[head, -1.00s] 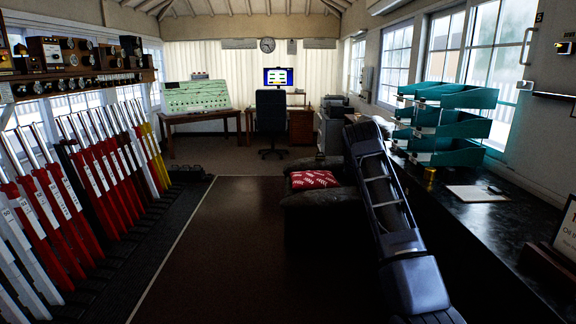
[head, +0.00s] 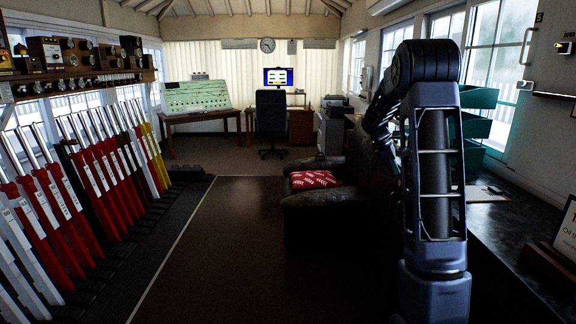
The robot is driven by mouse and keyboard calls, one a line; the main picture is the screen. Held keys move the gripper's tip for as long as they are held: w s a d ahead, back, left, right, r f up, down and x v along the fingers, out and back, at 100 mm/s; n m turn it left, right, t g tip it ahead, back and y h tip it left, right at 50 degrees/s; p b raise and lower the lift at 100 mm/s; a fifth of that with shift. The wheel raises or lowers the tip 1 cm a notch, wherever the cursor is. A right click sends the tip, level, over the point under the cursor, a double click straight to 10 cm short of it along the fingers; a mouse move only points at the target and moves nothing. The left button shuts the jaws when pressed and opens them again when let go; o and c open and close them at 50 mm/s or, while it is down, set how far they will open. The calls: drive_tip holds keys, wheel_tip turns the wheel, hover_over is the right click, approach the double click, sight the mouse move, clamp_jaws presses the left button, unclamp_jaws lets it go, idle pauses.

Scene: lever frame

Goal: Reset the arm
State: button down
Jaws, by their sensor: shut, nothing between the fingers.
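My own arm rises on the right side of the head view, its dark blue-grey link nearly upright. It bends at a rounded joint near the top, and a further dark part points away and down to the left behind it. I cannot make out my gripper or its fingers; the end of the arm is hidden or lost against the dark armchair. No object is seen held.
A dark armchair (head: 318,214) with a red cushion (head: 313,179) stands left of my arm. A dark counter (head: 503,236) with teal trays (head: 478,98) runs along the right. Red and white levers (head: 75,195) line the left. The brown floor mat (head: 222,250) is clear.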

drive_tip(key=s+a+r+m+t+y, duration=0.15)
drive_tip(key=s+a+r+m, duration=0.25)
drive_tip(key=s, duration=0.7)
drive_tip(key=s+a+r+m+t+y, duration=0.1)
drive_tip(key=s+a+r+m+y, duration=0.2)
drive_tip(key=s, duration=0.7)
drive_tip(key=s+a+f+m+t, duration=0.1)
drive_tip(key=s+a+m, duration=0.2)
drive_tip(key=s, duration=0.6)
drive_tip(key=s+a+f+m+t+y, duration=0.1)
drive_tip(key=s+a, duration=0.4)
drive_tip(key=s, duration=0.5)
drive_tip(key=shift+s+m+t, duration=0.15)
drive_tip(key=shift+m+t, duration=0.4)
drive_tip(key=shift+m, duration=0.85)
drive_tip(key=shift+y, duration=0.25)
idle(2.3)
